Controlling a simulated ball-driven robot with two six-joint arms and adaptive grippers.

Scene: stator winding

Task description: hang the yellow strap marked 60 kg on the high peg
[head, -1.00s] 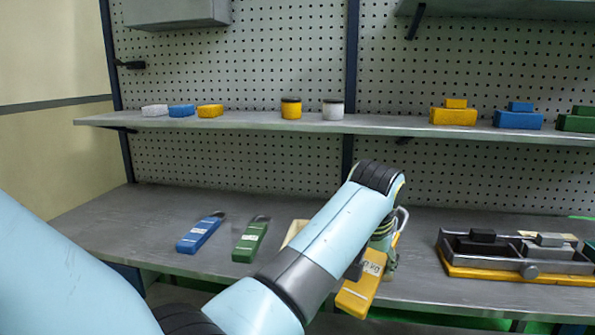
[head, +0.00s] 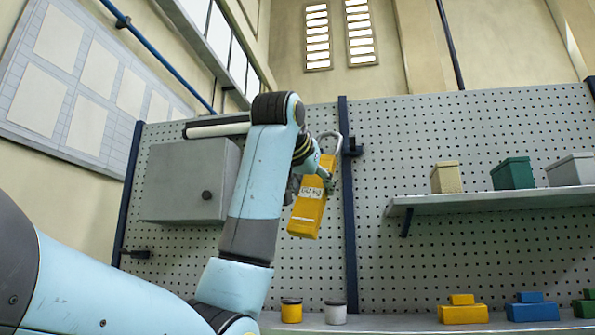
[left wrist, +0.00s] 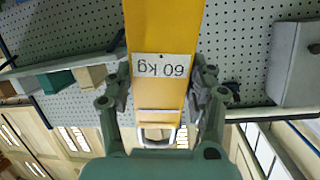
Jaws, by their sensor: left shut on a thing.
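The yellow strap marked 60 kg (head: 305,214) hangs tilted in my left gripper (head: 312,178), with its metal loop at the top. In the left wrist view the strap (left wrist: 165,30) shows its white 60 kg label upside down between the two fingers (left wrist: 160,88). A dark peg (head: 353,147) sticks out from the blue post, just right of the loop in the head view. The loop looks apart from the peg, but the depth between them is hard to tell. My right gripper is out of view.
A grey wall box (head: 180,185) is behind my left arm. A lower dark peg (head: 137,254) is on the left post. A shelf (head: 480,202) with several boxes is at right.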

